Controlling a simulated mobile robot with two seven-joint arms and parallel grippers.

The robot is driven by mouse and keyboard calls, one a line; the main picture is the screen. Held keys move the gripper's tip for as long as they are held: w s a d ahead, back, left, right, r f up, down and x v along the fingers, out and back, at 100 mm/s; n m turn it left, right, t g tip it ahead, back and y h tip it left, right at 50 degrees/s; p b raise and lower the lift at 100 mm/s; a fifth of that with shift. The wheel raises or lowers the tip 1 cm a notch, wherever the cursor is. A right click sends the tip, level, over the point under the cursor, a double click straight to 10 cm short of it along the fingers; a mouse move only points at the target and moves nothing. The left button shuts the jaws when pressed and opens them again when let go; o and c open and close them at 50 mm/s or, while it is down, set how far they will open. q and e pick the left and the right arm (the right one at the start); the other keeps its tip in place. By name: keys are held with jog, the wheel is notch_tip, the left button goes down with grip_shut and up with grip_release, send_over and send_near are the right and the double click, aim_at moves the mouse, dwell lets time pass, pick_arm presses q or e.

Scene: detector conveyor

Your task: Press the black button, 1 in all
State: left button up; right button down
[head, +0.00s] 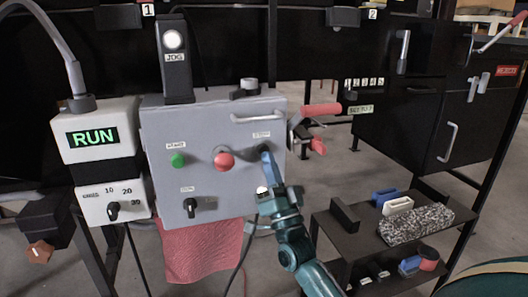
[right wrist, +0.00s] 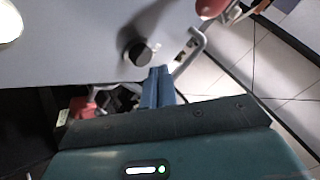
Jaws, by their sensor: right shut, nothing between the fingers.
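The grey control box (head: 225,190) carries a green button (head: 177,160), a red button (head: 224,161) and a black selector knob (head: 190,206). The black button (right wrist: 138,53) is a round cap on the grey panel in the right wrist view. In the head view it sits under a small label at the box's right side, mostly hidden behind the fingers. My right gripper (head: 268,164) is shut and empty, its blue fingers pointing at the panel by the button. In the right wrist view its fingertips (right wrist: 159,70) are close beside the cap; contact cannot be told. My left gripper is not in view.
A grey handle (head: 258,117) is above the button, and a red-handled lever (head: 320,109) juts out at the box's right. A RUN display (head: 93,137) stands left. A dark shelf (head: 365,238) with several blocks is at lower right. A red cloth (head: 202,250) hangs below.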

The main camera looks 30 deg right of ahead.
dwell(0.3)
jog(key=shift+w+d, duration=0.1)
jog(key=shift+w, duration=0.3)
jog(key=shift+w+d, duration=0.1)
jog(key=shift+w, duration=0.4)
dwell(0.6)
jog(key=shift+s, duration=0.15)
jog(key=shift+s+a+p, duration=0.2)
jog(key=shift+s+p, duration=0.1)
jog(key=shift+s, duration=0.45)
jog(key=shift+s+a+p, duration=0.2)
jog(key=shift+s+p, duration=0.15)
jog(key=shift+s, duration=0.45)
jog(key=shift+s+a+p, duration=0.2)
jog(key=shift+s+p, duration=0.2)
jog(key=shift+s, duration=0.45)
jog(key=shift+s+a+p, duration=0.2)
jog(key=shift+s+p, duration=0.15)
jog(key=shift+s, duration=0.45)
